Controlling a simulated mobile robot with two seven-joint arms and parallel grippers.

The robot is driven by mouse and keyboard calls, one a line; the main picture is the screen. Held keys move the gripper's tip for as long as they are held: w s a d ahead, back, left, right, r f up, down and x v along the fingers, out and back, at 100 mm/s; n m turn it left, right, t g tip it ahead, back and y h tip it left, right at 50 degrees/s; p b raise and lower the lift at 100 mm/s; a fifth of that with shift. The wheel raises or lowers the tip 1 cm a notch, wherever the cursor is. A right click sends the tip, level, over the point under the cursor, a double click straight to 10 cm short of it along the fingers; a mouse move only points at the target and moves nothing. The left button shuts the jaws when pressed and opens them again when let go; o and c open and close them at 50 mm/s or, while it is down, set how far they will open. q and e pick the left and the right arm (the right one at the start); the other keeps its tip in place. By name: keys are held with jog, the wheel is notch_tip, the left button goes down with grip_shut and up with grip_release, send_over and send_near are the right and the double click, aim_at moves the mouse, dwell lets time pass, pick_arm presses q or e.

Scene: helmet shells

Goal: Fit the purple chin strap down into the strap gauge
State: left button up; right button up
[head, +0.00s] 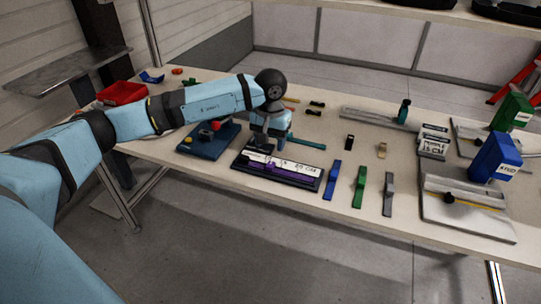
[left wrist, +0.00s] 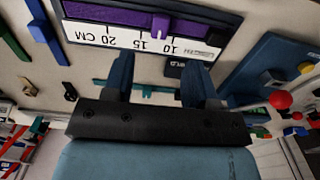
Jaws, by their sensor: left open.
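The strap gauge (head: 308,183) is a dark tray with a white centimetre scale, lying on the table in the middle of the head view. The purple chin strap (head: 270,164) lies along the gauge's dark channel. In the left wrist view the strap (left wrist: 110,14) runs along the channel above the scale (left wrist: 100,35), and a purple tab crosses onto the scale. I cannot tell whether it is fully seated. My left gripper (head: 261,147) is over the gauge's back edge. Its fingers (left wrist: 160,68) are apart with nothing between them, close to the scale but clear of the strap. My right gripper is out of view.
Blue, green and grey straps (head: 359,187) lie right of the gauge. A blue fixture with a red knob (head: 216,126) stands to its left, and a teal bar (head: 308,142) lies behind. Measuring boards (head: 465,215) and blue and green boxes occupy the right side. A red bin (head: 121,93) stands far left.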

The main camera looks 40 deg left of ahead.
pick_arm(q)
notch_tip(320, 180, up, 6)
dwell(0.7)
